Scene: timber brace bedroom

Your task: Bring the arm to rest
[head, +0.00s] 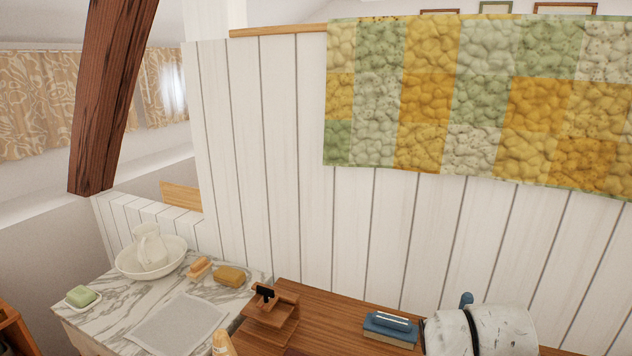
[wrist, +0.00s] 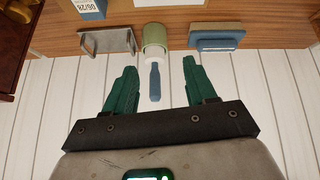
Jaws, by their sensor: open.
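My gripper (wrist: 157,72) shows in the wrist view with its two green fingers spread wide apart. It is open and grips nothing. A blue handle (wrist: 155,84) with a white collar, by a green cylinder, shows between the fingers in that picture; its distance from them is hard to tell. In the head view, my whitish arm (head: 485,330) with a black band hangs over the wooden top at the lower right. The fingers are hidden there.
A wooden top (head: 345,297) carries a blue block (head: 390,330), also in the wrist view (wrist: 216,41), and a small wooden stand (head: 268,318). A grey bracket (wrist: 106,42) lies near the cylinder. A marble top (head: 110,303) holds a basin (head: 130,268). A panelled wall (head: 270,150) rises close behind.

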